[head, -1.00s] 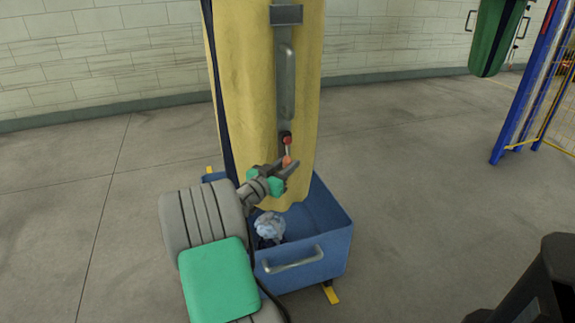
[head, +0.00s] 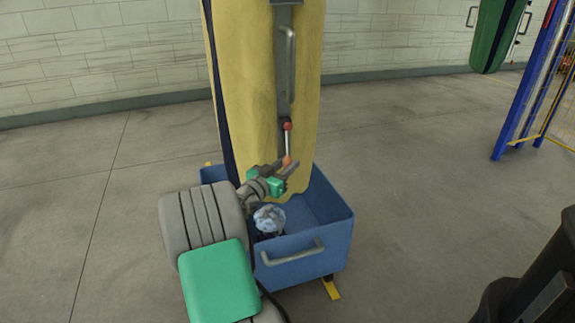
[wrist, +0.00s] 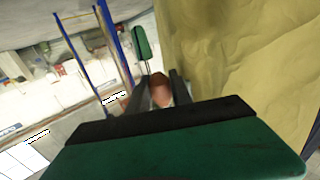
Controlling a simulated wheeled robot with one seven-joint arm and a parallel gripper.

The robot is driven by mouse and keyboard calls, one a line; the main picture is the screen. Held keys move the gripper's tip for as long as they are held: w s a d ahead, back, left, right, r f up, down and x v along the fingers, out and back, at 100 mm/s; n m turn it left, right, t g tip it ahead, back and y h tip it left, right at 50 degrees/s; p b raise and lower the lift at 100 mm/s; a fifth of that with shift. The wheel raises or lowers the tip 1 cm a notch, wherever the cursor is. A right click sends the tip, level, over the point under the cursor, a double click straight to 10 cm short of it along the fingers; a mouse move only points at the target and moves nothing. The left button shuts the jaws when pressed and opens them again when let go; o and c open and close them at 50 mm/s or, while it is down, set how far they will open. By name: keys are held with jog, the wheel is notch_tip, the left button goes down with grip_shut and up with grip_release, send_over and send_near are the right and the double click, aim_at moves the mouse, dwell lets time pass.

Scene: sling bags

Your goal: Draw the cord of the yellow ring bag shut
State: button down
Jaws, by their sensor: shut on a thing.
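The yellow bag (head: 255,100) hangs upright, its lower end inside a blue tub. A grey strip with a metal handle (head: 290,65) runs down its front. Below the handle a red bead (head: 287,127) sits at the top of a short pale cord (head: 288,143), with an orange bead (head: 287,160) at its lower end. My gripper (head: 284,166) is shut on the orange bead, in front of the bag's lower part. The wrist view shows the orange bead (wrist: 160,93) between my fingers, with the yellow cloth (wrist: 235,60) close on the right. The ring is not in view.
The blue tub (head: 335,235) stands under the bag with a crumpled pale item (head: 269,218) inside. A green bag (head: 497,35) hangs at the back right beside a blue frame (head: 530,90). A dark object (head: 535,280) stands at the lower right. The floor to the left is clear.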

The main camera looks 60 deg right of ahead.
notch_tip(320, 180, down, 6)
jog(key=b, duration=0.3)
jog(key=shift+f+b, duration=0.15)
jog(key=shift+b, duration=0.15)
jog(key=c, duration=1.5)
grip_release()
jog(key=shift+f, duration=0.1)
jog(key=o, duration=0.4)
jog(key=shift+r, duration=0.2)
jog(key=shift+c, duration=0.2)
jog(key=w+a+p, duration=0.1)
jog(key=a, duration=0.6)
jog(key=shift+a+p, duration=0.35)
jog(key=shift+w+r, duration=0.1)
